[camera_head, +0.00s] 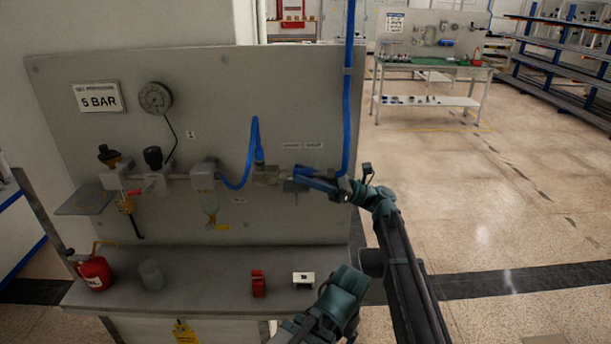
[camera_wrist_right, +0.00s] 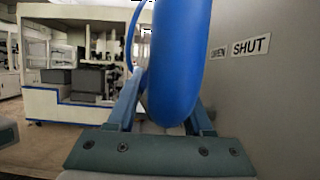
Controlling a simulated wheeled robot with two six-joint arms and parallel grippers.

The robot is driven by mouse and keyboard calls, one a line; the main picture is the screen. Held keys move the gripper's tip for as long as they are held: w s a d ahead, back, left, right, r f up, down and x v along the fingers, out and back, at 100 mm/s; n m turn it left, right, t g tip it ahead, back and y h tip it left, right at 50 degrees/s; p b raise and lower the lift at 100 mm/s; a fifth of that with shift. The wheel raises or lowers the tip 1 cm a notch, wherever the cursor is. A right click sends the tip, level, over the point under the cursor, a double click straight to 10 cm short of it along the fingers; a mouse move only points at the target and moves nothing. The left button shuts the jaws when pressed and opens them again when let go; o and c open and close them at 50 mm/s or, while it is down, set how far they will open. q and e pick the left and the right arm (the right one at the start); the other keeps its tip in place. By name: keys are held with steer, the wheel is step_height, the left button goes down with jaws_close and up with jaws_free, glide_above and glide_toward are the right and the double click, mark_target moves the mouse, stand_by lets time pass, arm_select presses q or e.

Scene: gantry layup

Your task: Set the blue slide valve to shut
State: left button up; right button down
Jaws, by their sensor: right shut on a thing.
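The blue slide valve (camera_head: 303,172) sits at the right end of the pipe run on the grey panel, below two small labels. My right gripper (camera_head: 308,181) reaches in from the right and is shut on it; the fingers hide most of it. In the right wrist view, a large blue rounded shape (camera_wrist_right: 178,70) fills the space between my fingers and hides the fingertips. Which label the valve lines up with, I cannot tell.
A blue hose (camera_head: 347,95) hangs down close by my right gripper. A second blue hose (camera_head: 252,150) loops to its left. The panel ledge (camera_head: 205,280) holds a red can (camera_head: 94,273), a grey cup (camera_head: 151,275) and a red block (camera_head: 258,284). Open floor lies right.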

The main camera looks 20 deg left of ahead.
mark_target(320, 175)
steer(key=d, duration=0.1)
steer(key=w+d, duration=0.1)
steer(key=d, duration=0.1)
steer(key=shift+d, duration=0.15)
stand_by(0.4)
steer(key=c, duration=0.6)
jaws_free()
steer(key=shift+o, duration=0.7)
steer(key=shift+d, duration=0.15)
